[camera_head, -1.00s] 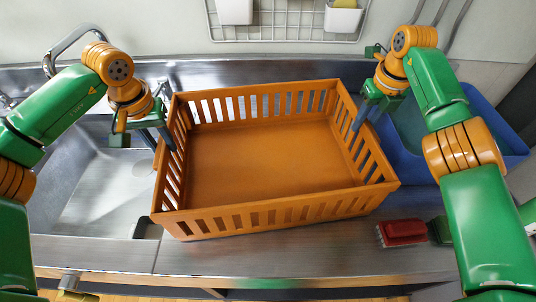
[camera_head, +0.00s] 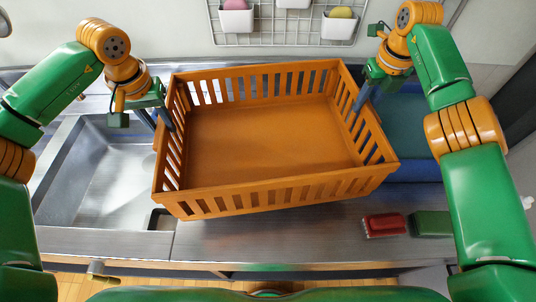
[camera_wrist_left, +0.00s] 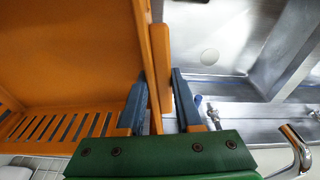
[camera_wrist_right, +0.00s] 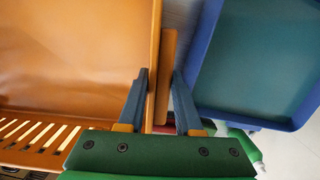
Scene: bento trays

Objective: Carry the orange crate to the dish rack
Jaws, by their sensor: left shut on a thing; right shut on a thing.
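The orange crate (camera_head: 270,145) is empty, with slatted walls, and fills the middle of the head view. It looks held above the steel counter, roughly level. My left gripper (camera_head: 160,122) is shut on its left wall, with one finger on each side in the left wrist view (camera_wrist_left: 158,95). My right gripper (camera_head: 362,100) is shut on its right wall; the right wrist view (camera_wrist_right: 162,95) shows that wall between the fingers. The crate hides part of the counter. I cannot make out a dish rack for certain.
A steel sink (camera_head: 75,190) lies at the left. A blue bin (camera_head: 410,172) stands behind and right of the crate. A red brush (camera_head: 384,225) and a green block (camera_head: 430,224) lie front right. A wire grid (camera_head: 285,22) with small cups hangs on the back wall.

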